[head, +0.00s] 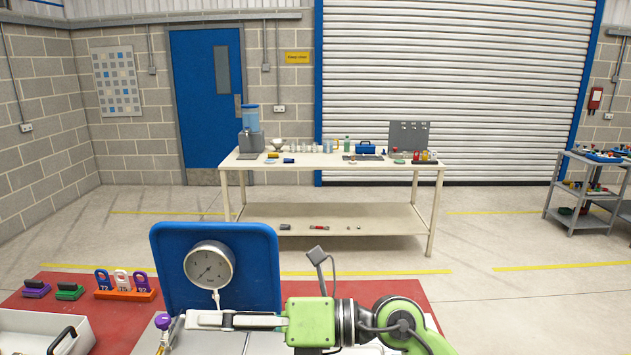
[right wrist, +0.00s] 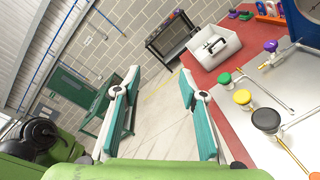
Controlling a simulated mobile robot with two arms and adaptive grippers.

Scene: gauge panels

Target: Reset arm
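My right gripper (head: 190,320) reaches in from the right in front of the blue gauge panel (head: 262,285), its fingers pointing left. In the right wrist view the right gripper (right wrist: 160,88) is open, with nothing between its teal-padded fingers. In the head view its fingertips appear close to a purple knob (head: 163,321); whether they touch cannot be told there. In the right wrist view the purple knob (right wrist: 271,46) stands to the right of the fingers, apart from them. A round white gauge (head: 209,265) is on the panel. My left gripper is in neither view.
The red table (head: 45,304) holds a white tray (head: 78,322) with a black handle and a rack of numbered tags (head: 125,294). Green (right wrist: 225,78), yellow (right wrist: 243,97) and black (right wrist: 266,119) knobs stand on the metal plate. A long workbench (head: 330,167) stands behind, across open floor.

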